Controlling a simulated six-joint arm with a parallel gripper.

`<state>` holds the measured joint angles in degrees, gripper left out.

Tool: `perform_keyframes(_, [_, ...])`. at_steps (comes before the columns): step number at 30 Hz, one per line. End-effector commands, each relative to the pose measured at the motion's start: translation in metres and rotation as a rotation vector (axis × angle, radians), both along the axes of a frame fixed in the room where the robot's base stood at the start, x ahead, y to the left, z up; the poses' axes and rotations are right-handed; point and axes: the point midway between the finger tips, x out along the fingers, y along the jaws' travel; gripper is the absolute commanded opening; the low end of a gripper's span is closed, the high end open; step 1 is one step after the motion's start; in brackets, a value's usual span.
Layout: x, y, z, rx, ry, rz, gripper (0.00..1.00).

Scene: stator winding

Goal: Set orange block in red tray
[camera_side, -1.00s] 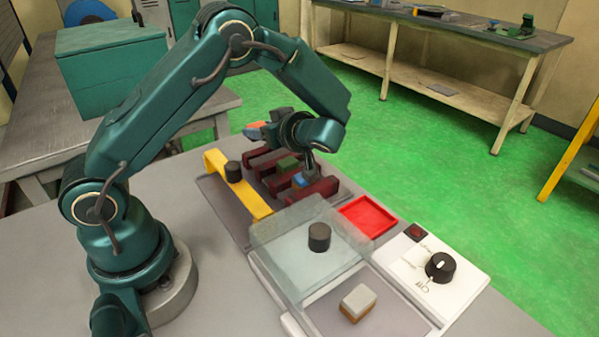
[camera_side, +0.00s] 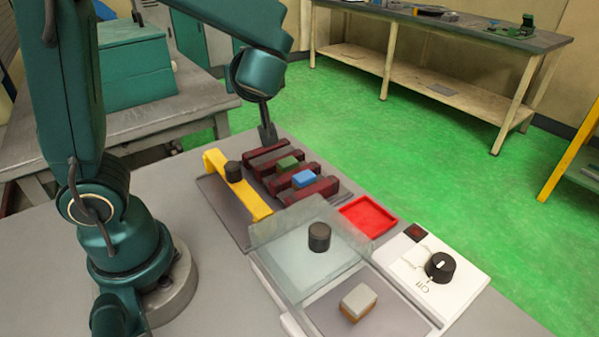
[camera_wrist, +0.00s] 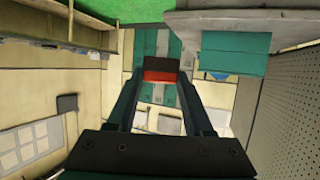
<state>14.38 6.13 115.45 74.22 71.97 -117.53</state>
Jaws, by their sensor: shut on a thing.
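A block with a dark brown face and an orange-red band (camera_wrist: 162,75) sits between the two fingers of my gripper (camera_wrist: 163,82) in the wrist view. The fingers are shut on it. In the side view my gripper (camera_side: 268,134) is by the far left end of the slotted rack, away from the tray; the orange colour of the block does not show there. The red tray (camera_side: 368,216) is empty and lies flat, to the right of the rack.
The dark red rack (camera_side: 318,188) holds a green block (camera_side: 287,164) and a blue block (camera_side: 304,179). A yellow bridge (camera_side: 246,196) stands beside it. A clear cover (camera_side: 280,235), a grey-topped block (camera_side: 358,302) and a white dial box (camera_side: 432,270) surround the tray's near side.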

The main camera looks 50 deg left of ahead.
Motion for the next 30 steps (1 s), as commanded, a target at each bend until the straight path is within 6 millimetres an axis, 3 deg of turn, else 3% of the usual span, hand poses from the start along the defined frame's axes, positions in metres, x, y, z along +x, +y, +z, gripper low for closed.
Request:
perform_keyframes(6, [0.012,-0.058,0.035,-0.002,-0.01,-0.388,0.0])
perform_keyframes(12, [0.014,-0.1,0.057,-0.001,-0.012,-0.693,0.0])
perform_keyframes(15, [0.015,-0.112,0.058,0.0,-0.005,-0.797,0.0])
perform_keyframes(23, [0.018,-0.121,0.056,0.001,0.001,-0.865,0.0])
perform_keyframes(27, [0.016,-0.11,0.057,0.001,0.003,-0.766,0.0])
perform_keyframes(30, [0.016,-0.088,0.047,0.006,0.012,-0.6,0.0])
